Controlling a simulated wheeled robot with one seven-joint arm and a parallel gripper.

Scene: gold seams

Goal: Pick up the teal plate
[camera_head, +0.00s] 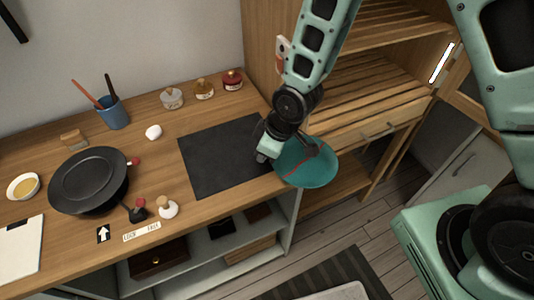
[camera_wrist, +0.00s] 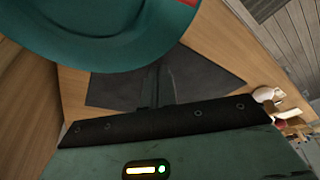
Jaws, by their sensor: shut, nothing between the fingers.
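The teal plate (camera_head: 308,174) is at the right end of the wooden counter, and its right part reaches past the counter edge in the head view. A red line crosses its face. My gripper (camera_head: 312,149) is at the plate, with dark parts showing over its upper area. In the wrist view the plate (camera_wrist: 110,45) fills the top, with a red patch at its upper right. My fingers (camera_wrist: 156,75) are shut together, with nothing between them, and run up to the plate's rim. I cannot tell whether they touch it or what holds up the plate.
A black mat (camera_head: 215,165) lies left of the plate. A black pan (camera_head: 88,180), a blue cup with utensils (camera_head: 113,113), several small jars and a white bowl (camera_head: 23,186) stand further left. Slatted shelves (camera_head: 375,85) rise behind, at the right. Open floor (camera_head: 365,240) lies below the counter's right end.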

